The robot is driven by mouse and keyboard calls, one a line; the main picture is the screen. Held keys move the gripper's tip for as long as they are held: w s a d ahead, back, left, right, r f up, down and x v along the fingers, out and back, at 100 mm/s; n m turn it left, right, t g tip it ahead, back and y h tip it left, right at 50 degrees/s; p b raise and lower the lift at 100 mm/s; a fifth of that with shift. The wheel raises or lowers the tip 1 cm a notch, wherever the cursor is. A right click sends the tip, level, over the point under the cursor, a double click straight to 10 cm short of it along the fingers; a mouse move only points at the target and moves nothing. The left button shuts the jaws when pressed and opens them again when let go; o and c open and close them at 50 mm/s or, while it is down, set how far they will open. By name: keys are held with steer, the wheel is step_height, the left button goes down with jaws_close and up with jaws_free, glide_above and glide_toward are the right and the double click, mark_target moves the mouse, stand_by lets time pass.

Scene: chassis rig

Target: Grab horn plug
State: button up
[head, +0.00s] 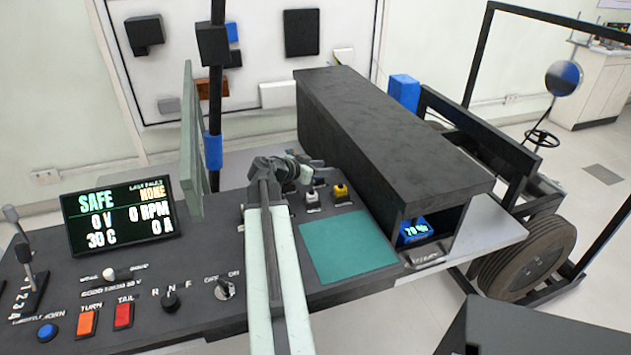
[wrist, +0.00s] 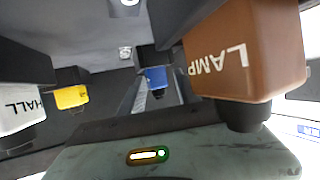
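No plug with a readable HORN label shows, so I cannot tell which one is the horn plug. In the wrist view, a yellow plug (wrist: 71,97) is at left and a blue plug (wrist: 157,78) near the middle; their labels are unreadable. A white plug marked HALL (wrist: 20,113) is at far left, and a brown plug marked LAMP (wrist: 245,55) is close at right. In the head view, my gripper (head: 312,168) is over the back of the console, just behind a white plug (head: 313,194) and a yellow plug (head: 341,191). Its finger opening is not clear.
A long black housing (head: 390,130) stands right of my gripper, with a blue lit display (head: 414,231) in its open end. A teal mat (head: 347,245) lies clear on the console. A black post (head: 214,100) and a screen (head: 119,214) are at left.

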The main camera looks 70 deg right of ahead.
steer(key=shift+d, duration=0.15)
steer(key=shift+s, duration=0.1)
jaws_close()
step_height(320, 180, up, 10)
steer(key=p, duration=1)
steer(key=shift+r+p, duration=0.15)
steer(key=shift+p, duration=0.15)
